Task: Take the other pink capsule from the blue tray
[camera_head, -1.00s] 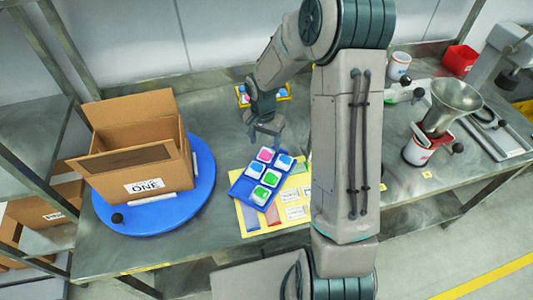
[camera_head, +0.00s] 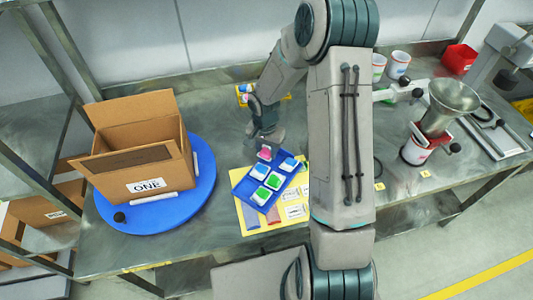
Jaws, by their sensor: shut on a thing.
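The blue tray (camera_head: 243,191) lies on a yellow sheet on the bench. It holds several small white-bodied pieces with coloured tops, some green (camera_head: 273,181) and one blue (camera_head: 287,164) at its right. A pink capsule (camera_head: 264,154) is at the tray's far end. My gripper (camera_head: 265,144) is directly over it, pointing down and shut on it. Its fingertips are small and partly hidden here. I cannot tell whether the capsule is clear of the tray.
An open cardboard box (camera_head: 143,160) marked ONE stands on a blue turntable (camera_head: 200,208) at the left. White cups (camera_head: 398,65), a red bin (camera_head: 460,58) and a metal funnel (camera_head: 452,106) are at the right.

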